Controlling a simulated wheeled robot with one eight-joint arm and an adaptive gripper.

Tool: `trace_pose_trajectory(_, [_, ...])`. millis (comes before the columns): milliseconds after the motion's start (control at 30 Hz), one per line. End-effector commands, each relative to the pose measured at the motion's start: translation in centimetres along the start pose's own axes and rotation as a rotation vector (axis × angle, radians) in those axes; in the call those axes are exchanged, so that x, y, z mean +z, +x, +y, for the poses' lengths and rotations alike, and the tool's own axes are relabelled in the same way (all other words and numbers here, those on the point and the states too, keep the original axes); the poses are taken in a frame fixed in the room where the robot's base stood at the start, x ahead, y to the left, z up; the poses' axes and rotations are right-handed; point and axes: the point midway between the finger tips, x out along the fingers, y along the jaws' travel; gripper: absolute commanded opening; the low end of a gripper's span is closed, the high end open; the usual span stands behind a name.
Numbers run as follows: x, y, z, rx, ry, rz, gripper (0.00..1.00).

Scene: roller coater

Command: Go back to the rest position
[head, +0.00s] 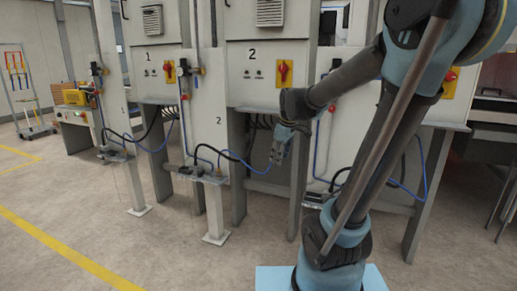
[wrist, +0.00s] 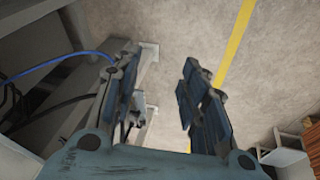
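My gripper (head: 279,152) hangs at the end of my bent arm in the head view. It is in front of the machine cabinets, just right of the post marked 2. In the wrist view, my gripper (wrist: 158,78) has its two blue fingers spread apart. Bare floor shows between them and nothing is held. My arm covers part of the right-hand cabinets in the head view.
Grey cabinets marked 1 (head: 155,55) and 2 (head: 262,95) carry red switches. Blue hoses (head: 160,143) loop between the posts. The floor (head: 120,235) at front left is clear, with yellow lines.

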Motion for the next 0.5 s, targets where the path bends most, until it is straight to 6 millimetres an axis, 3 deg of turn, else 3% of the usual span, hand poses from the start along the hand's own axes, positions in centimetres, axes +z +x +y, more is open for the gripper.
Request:
trace_pose_trajectory(100, [3.7,-0.7,-1.7,0.001,0.123,-0.025,0.40])
trace_pose_trajectory(500, [14.6,-0.9,-8.2,0.015,0.547,-0.105,0.40])
